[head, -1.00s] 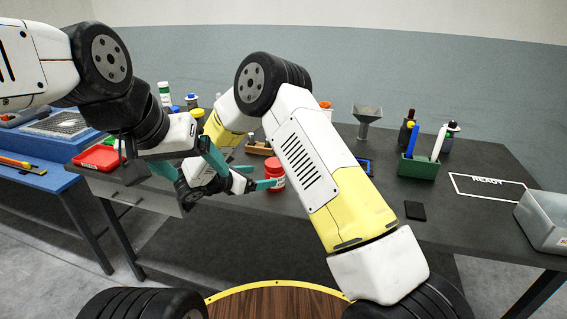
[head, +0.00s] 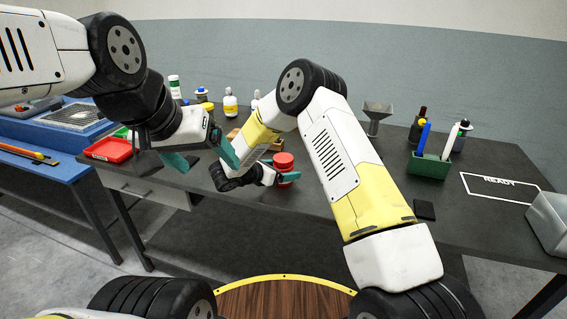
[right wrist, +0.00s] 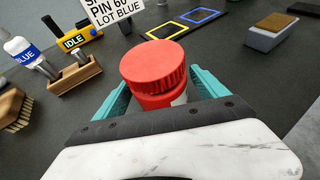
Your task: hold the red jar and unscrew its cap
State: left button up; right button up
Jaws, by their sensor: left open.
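The red jar (head: 284,160) with its ridged red cap stands upright on the dark bench in the head view. In the right wrist view the cap (right wrist: 155,66) is on the jar, and a bit of white label shows below it. My right gripper (head: 280,178) is low at the jar, with one teal finger on each side of its body, below the cap. Whether both fingers touch the jar is not clear. My left gripper (head: 208,165) is open and empty, left of the jar and higher, its teal fingers wide apart.
A red tray (head: 108,150) lies left on the bench. A green holder (head: 428,166) with pens, a funnel (head: 377,115) and a grey bin (head: 549,222) stand right. In the right wrist view, a wooden block (right wrist: 75,82) and a brush (right wrist: 14,110) lie left of the jar.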

grip_shut()
jog(key=shift+r, duration=0.1)
